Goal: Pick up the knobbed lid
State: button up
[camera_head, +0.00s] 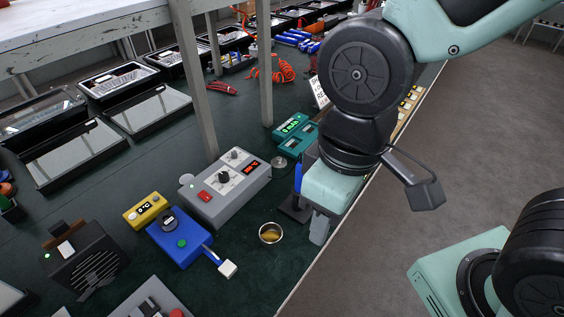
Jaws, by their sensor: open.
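A small round grey metal piece with a raised centre, which looks like the knobbed lid (279,162), lies on the dark green bench mat, right of the grey control box. My gripper (308,219) points down near the bench's right edge, nearer the camera and to the right of the lid. Its two fingers are apart, and I see nothing held between them. A small open metal cup (270,233) with something golden inside stands left of my gripper, apart from it.
A blue upright object (298,178) and teal meters (291,128) are close behind. Shelf legs (266,70) rise behind the lid.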

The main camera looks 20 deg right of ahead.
aim_at(278, 163)
jog(key=i+l+u, duration=0.1)
jog(key=u, duration=0.35)
jog(key=l+u, duration=0.3)
jog(key=u, duration=0.15)
jog(key=l+u, duration=0.2)
jog(key=u, duration=0.25)
jog(key=l+u, duration=0.2)
jog(key=l, duration=0.75)
jog(key=k+l+u, duration=0.2)
jog(key=l, duration=0.75)
jog(key=i, duration=0.1)
